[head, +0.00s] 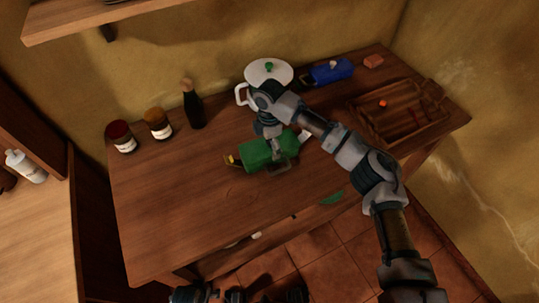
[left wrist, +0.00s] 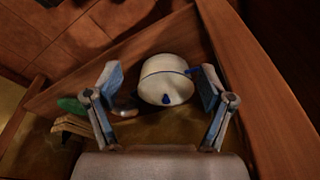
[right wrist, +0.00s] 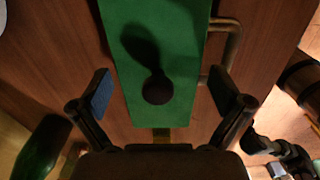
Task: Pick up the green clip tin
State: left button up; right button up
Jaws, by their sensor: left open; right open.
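The green clip tin (head: 256,154) lies on the wooden counter near its middle, with a yellowish metal part at its left end. My right gripper (head: 280,157) is over its right part and hides some of it. In the right wrist view the tin (right wrist: 182,60) runs between the open fingers of my right gripper (right wrist: 161,86), a bent metal bar at its right side. A dark round shape with a shadow shows on it; I cannot tell its height. My left gripper (left wrist: 158,80) is open in the left wrist view, facing a white pot (left wrist: 165,78) with a blue knob.
A white jug (head: 268,72) with a green knob stands behind the tin. A blue tin (head: 334,71) and a wooden tray (head: 414,135) are to the right. A dark bottle (head: 193,108) and two jars (head: 157,123) stand at the back left. The front left counter is clear.

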aim_at(270, 152)
jog(key=f, duration=0.3)
jog(key=f+b, duration=0.1)
jog(key=shift+w+d+f, duration=0.1)
jog(key=shift+w+f, duration=0.1)
jog(key=shift+w, duration=0.05)
jog(key=shift+f, duration=0.3)
jog(key=shift+r, duration=0.1)
jog(key=shift+c, duration=0.5)
pick_arm(q)
jog(key=v, duration=0.3)
jog(key=shift+r, duration=0.15)
pick_arm(e)
jog(key=c, duration=1.2)
